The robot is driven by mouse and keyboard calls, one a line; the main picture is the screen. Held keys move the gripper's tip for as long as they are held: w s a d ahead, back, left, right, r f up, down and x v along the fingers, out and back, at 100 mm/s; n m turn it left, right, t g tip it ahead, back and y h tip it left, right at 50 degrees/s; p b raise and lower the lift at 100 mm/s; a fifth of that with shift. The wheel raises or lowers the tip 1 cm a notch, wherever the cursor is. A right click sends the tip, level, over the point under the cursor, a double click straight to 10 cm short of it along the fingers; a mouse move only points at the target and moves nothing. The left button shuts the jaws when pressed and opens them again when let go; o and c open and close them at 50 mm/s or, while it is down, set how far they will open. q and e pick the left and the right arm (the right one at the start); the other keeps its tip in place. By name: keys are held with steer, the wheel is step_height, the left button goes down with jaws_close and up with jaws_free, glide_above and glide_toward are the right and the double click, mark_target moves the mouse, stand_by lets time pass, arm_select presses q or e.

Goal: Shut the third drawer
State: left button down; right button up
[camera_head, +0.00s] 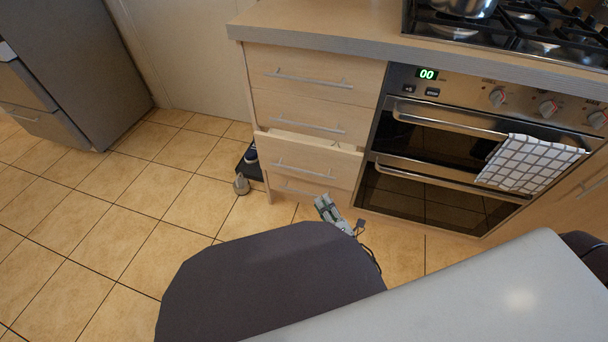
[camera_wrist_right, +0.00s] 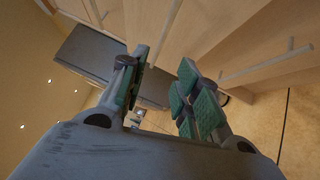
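A wooden drawer stack stands left of the oven in the head view. The third drawer (camera_head: 305,160) sticks out a little, with a dark gap and its inside edge showing above its front. It has a silver bar handle (camera_head: 303,170). The top drawer (camera_head: 310,75) and second drawer (camera_head: 310,118) look flush. My right gripper (camera_head: 330,208) is low in front of the stack, just below the drawer fronts, apart from the third drawer's handle. In the right wrist view its fingers (camera_wrist_right: 163,88) are spread and empty, with wooden fronts and bar handles beyond. My left gripper is not in view.
An oven (camera_head: 440,145) with a checked towel (camera_head: 528,163) stands right of the drawers. A pale surface (camera_head: 500,300) fills the lower right. Tiled floor at left is clear.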

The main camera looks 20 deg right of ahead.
steer(key=shift+w, duration=0.1)
